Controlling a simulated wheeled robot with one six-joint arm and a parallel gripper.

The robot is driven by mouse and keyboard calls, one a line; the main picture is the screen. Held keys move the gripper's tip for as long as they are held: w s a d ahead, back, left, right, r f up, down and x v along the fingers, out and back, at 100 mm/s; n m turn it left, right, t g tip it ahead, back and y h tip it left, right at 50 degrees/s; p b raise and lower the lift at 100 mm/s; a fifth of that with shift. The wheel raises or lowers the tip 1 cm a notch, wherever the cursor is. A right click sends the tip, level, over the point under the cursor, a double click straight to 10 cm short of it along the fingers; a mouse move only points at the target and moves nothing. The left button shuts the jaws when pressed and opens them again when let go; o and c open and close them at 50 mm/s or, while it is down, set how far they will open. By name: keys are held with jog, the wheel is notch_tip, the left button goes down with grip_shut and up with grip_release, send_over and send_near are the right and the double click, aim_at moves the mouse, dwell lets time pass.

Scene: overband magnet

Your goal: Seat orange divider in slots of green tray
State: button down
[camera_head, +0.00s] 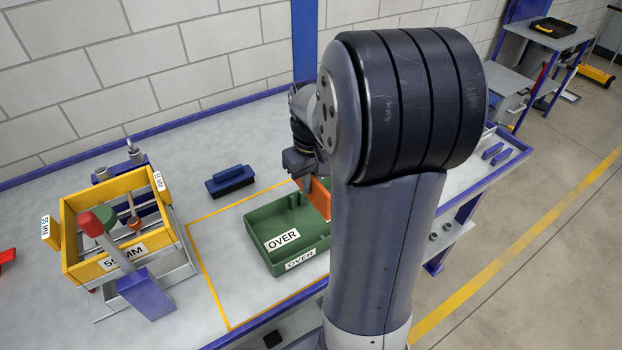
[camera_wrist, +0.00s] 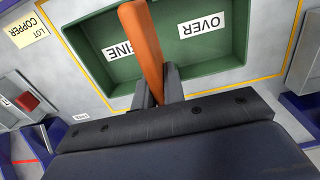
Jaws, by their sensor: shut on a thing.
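The green tray (camera_head: 262,240) lies on the table inside a yellow outline, partly hidden by my arm in the head view. The orange divider (camera_head: 320,198) shows at the tray's far right side, its rest hidden behind my arm. My gripper (camera_head: 302,168) is above that part of the tray. In the wrist view my gripper (camera_wrist: 157,88) is shut on the divider (camera_wrist: 143,42), which spans over the tray (camera_wrist: 210,67) between the OVER and FINE labels. I cannot tell whether its ends are in the slots or above them.
A yellow frame box (camera_head: 82,215) with a red-knobbed handle stands at the left. A blue brush (camera_head: 230,181) lies behind the tray. A COPPER LOT card (camera_wrist: 29,30) shows in the wrist view.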

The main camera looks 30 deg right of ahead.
jog(key=shift+f+b, duration=1.1)
jog(key=shift+f, duration=0.8)
jog(key=shift+f+b, duration=2.1)
jog(key=shift+f, duration=1.25)
jog(key=c, duration=1.4)
grip_release()
jog(key=shift+r, duration=0.15)
notch_tip(320, 180, up, 11)
jog(key=shift+f, duration=0.15)
notch_tip(320, 180, down, 11)
jog(key=shift+r, duration=0.1)
jog(key=shift+r+p, duration=0.5)
jog(key=shift+r, duration=0.05)
